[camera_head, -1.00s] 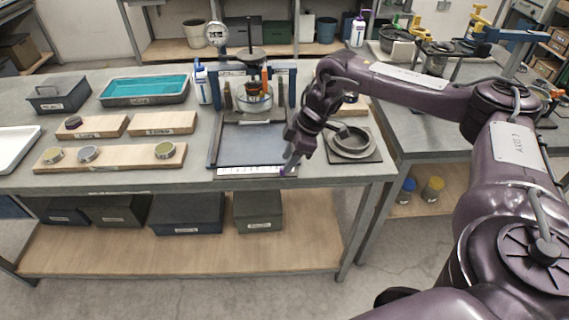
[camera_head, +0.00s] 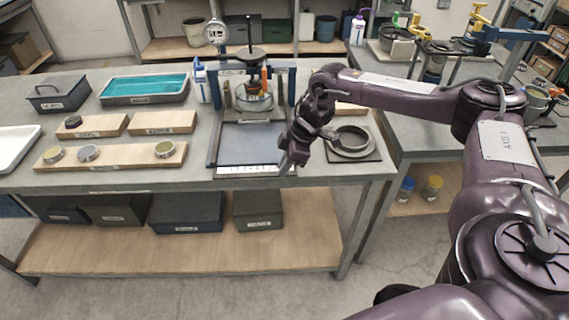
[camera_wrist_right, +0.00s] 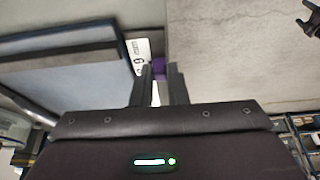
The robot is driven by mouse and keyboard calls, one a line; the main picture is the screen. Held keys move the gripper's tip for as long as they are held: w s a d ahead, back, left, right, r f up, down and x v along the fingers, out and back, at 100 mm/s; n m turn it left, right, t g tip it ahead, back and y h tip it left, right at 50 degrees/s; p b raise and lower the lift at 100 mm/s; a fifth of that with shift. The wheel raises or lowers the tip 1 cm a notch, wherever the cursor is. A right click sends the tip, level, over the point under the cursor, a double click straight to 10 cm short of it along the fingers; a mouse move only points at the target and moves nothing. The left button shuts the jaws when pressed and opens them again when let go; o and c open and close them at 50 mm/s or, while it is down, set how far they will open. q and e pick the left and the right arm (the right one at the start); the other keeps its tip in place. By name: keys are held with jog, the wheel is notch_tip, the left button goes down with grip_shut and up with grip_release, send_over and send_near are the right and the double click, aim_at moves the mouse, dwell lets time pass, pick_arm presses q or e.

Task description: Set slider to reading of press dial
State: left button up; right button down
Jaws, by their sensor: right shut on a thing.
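The press (camera_head: 253,90) stands at the back of the bench, with a round white dial (camera_head: 215,32) at its upper left. The dial's reading is too small to tell. A white scale strip (camera_head: 240,170) runs along the front edge of the press's dark plate. My right gripper (camera_head: 285,167) is at the strip's right end. In the right wrist view its fingers (camera_wrist_right: 159,85) are shut on the purple slider knob (camera_wrist_right: 158,67), beside the strip's printed end (camera_wrist_right: 139,60). In the head view the gripper hides the knob. My left gripper does not show clearly.
A grey ring on a dark plate (camera_head: 372,155) lies just right of my right gripper. Wooden boards with round pieces (camera_head: 110,157) and a teal tray (camera_head: 145,88) are to the left. The bench's front edge is close below the strip.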

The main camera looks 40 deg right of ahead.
aim_at(260, 174)
jog(key=shift+w+a+r, duration=0.1)
jog(key=shift+w+a, duration=0.05)
jog(key=shift+a, duration=0.15)
jog(key=w+a, duration=0.1)
jog(key=w+a+p, duration=0.1)
jog(key=a, duration=0.2)
jog(key=shift+w+a+p, duration=0.2)
jog(key=shift+w+p, duration=0.15)
jog(key=shift+w, duration=0.05)
jog(key=shift+s+d, duration=0.15)
jog(key=shift+d, duration=0.1)
jog(key=c, duration=1.4)
grip_release()
jog(key=shift+c, duration=0.2)
jog(key=b+v, duration=0.1)
jog(key=v, duration=0.6)
jog(key=shift+r, duration=0.3)
jog(key=shift+s, duration=0.15)
